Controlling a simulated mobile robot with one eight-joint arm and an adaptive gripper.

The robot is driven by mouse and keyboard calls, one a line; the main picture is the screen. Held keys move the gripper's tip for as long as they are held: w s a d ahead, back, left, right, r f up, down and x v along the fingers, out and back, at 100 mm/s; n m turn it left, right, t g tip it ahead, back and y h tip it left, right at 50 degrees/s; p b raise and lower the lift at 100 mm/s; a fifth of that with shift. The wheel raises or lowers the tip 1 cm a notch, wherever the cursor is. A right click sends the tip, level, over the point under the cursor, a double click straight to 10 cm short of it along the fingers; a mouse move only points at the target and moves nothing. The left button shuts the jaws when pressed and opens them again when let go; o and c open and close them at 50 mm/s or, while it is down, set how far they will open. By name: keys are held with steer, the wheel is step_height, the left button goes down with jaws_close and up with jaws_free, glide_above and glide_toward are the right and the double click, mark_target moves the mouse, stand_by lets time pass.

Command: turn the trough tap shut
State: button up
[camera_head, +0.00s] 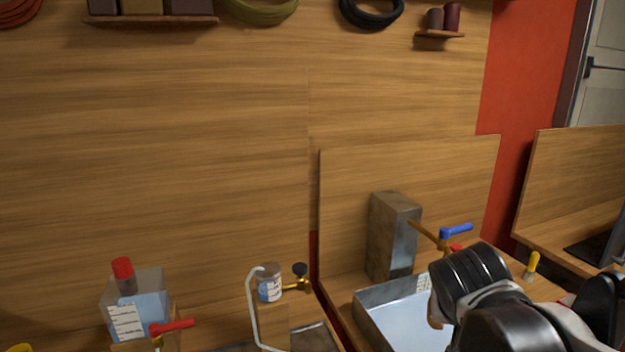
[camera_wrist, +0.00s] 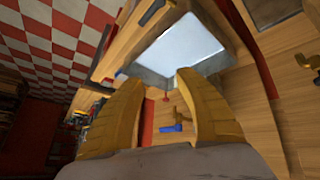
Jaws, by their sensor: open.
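The trough (camera_head: 362,320) is a rectangular metal basin holding pale water, at the lower right in the head view. It also shows at the top of the wrist view (camera_wrist: 150,77). The brass tap with a blue lever (camera_head: 457,231) stands behind it, beside a tall metal block. In the wrist view the blue lever (camera_wrist: 171,128) appears between my fingers, beyond them. My gripper (camera_wrist: 155,78) is open with two yellow-brown fingers, and nothing is visibly held. In the head view my dark wrist covers part of the trough and most of my fingers.
The metal block (camera_head: 393,238) stands at the trough's back. A red piece (camera_head: 456,247) sits just below the blue lever. A yellow-handled piece (camera_head: 532,264) is to the right. Another tap with a red lever (camera_head: 172,327) and a clear tank (camera_head: 136,300) are at left.

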steer(key=s+a+f+n+t+y, duration=0.1)
steer(key=s+a+f+n+y, duration=0.2)
steer(key=s+a, duration=0.4)
steer(key=s+f+y, duration=0.1)
steer(key=s, duration=0.1)
steer(key=shift+s+n, duration=0.3)
steer(key=shift+s, duration=0.1)
stand_by(1.2)
